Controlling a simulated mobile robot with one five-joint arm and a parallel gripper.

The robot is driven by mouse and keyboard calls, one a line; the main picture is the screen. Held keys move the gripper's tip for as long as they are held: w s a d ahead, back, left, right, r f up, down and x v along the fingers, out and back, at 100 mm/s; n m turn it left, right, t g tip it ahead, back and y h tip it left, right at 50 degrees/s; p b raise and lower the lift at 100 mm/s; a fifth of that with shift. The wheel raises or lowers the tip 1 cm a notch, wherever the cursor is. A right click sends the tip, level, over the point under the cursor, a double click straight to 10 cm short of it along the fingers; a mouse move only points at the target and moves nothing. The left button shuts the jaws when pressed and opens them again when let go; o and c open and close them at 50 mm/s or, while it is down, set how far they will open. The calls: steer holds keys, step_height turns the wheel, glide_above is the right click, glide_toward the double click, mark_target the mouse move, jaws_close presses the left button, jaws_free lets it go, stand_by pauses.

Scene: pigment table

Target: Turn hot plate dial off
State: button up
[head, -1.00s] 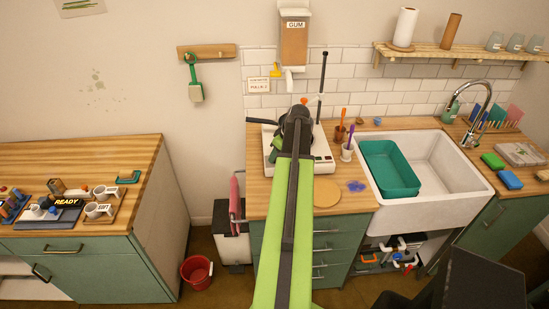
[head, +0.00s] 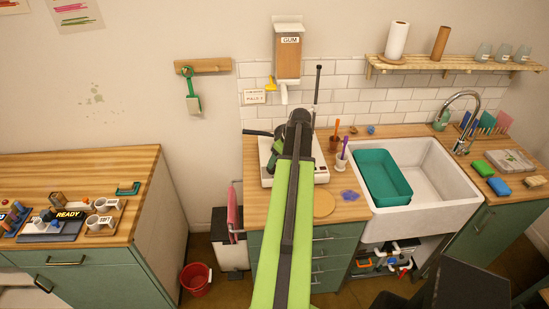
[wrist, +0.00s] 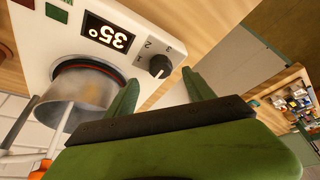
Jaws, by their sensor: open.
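The hot plate is a white box on the counter; in the head view its casing (head: 321,172) shows beside my arm. The wrist view shows its casing (wrist: 60,42) close up, with a display reading 35°. Its black dial (wrist: 160,66) stands beside printed numbers; I cannot tell its exact setting. My gripper (wrist: 161,78) is open and empty, its green fingers apart with the dial near the gap between their tips. I see no clear contact. A metal-looking pot (wrist: 80,98) sits on the heating ring. In the head view my arm hides the gripper's fingers and the dial.
Two handled tools in cups (head: 341,158) stand just right of the hot plate. A round wooden board (head: 324,204) lies in front. The sink holds a teal tub (head: 383,178). A gum dispenser (head: 288,55) hangs above. A red bucket (head: 196,279) stands on the floor.

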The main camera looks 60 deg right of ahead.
steer(key=p+v, duration=0.9)
steer(key=v, duration=0.3)
steer(key=shift+a+f, duration=0.1)
